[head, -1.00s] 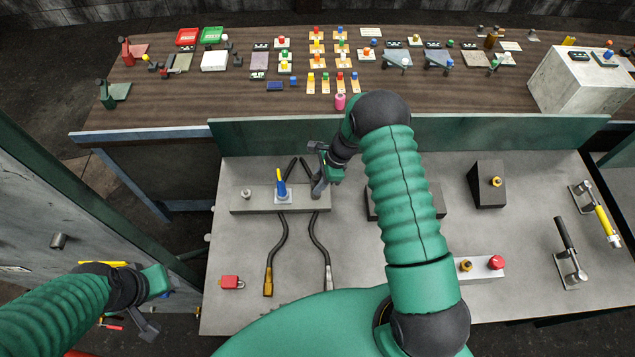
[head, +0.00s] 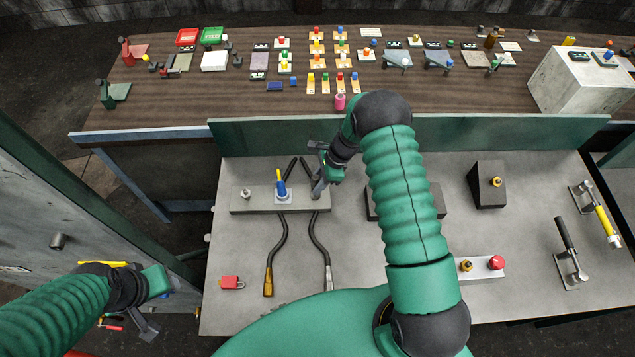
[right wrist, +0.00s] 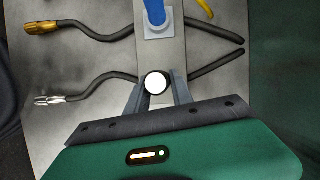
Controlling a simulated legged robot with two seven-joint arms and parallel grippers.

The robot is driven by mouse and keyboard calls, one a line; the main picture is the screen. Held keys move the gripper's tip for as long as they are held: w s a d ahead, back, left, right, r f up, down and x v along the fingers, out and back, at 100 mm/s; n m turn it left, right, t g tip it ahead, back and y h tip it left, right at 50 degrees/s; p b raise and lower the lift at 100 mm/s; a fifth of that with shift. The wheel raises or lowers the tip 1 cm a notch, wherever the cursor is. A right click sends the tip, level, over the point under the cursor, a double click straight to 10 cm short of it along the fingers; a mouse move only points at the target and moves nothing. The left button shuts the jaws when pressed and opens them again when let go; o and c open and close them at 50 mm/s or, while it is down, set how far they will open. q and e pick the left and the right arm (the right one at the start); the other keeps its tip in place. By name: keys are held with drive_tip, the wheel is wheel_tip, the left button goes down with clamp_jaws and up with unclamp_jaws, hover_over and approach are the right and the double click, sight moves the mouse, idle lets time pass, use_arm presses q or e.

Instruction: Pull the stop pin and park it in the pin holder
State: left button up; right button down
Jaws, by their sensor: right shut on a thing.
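A pin with a round white top (right wrist: 155,83) stands between the fingers of my right gripper (right wrist: 160,92) in the right wrist view. I take it as the stop pin. The gripper is shut on it at the right end of the grey bar (head: 232,200). In the head view my right gripper (head: 317,190) hides most of the pin. I cannot tell whether its lower end is still in the bar. No part is clearly recognisable as the pin holder. My left gripper (head: 148,328) hangs at the lower left, away from the bench; its jaws are unclear.
A red padlock (head: 231,282), a black block (head: 487,187) and two lever clamps (head: 570,255) stand elsewhere.

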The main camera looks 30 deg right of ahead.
drive_tip(key=shift+f+b, duration=0.2)
drive_tip(key=shift+b, duration=0.1)
idle(0.4)
drive_tip(key=shift+r, duration=0.25)
idle(1.0)
drive_tip(key=shift+f, duration=0.35)
drive_tip(key=shift+r, duration=0.25)
drive_tip(key=c, duration=1)
unclamp_jaws()
drive_tip(key=shift+c, duration=0.2)
